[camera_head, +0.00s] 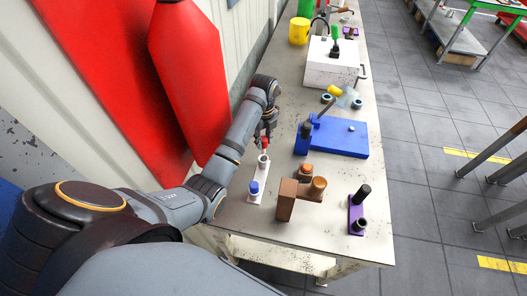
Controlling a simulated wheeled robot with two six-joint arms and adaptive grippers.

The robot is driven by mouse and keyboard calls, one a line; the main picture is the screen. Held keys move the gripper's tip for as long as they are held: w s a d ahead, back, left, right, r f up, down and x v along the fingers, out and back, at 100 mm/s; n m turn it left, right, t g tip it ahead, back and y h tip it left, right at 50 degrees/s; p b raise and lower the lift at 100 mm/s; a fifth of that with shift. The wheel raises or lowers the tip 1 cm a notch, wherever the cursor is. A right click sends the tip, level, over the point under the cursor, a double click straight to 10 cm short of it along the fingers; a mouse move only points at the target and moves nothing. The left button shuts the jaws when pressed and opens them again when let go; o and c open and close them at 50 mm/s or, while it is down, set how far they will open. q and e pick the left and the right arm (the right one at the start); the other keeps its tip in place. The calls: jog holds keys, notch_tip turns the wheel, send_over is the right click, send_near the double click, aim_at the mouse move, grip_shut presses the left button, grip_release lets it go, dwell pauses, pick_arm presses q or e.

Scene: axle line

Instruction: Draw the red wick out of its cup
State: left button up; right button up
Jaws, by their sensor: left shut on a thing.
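The red wick (264,143) stands upright at the far end of a narrow white holder (258,179) on the left side of the workbench. A white upright part (263,162) shows just below the red. I cannot tell whether it is the cup or part of the wick. A blue-topped piece (254,187) stands at the holder's near end. My left gripper (265,138) is directly above the holder's far end, shut on the red wick's top. Its fingers are small and partly hide the wick. My right gripper is not in view.
A blue slab (338,136), a white box (331,70) and a yellow mug (298,31) stand farther back.

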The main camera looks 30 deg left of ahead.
pick_arm(q)
notch_tip(320, 180, up, 2)
dwell(0.4)
jog(key=shift+r+p, duration=0.1)
jog(key=shift+p, duration=0.55)
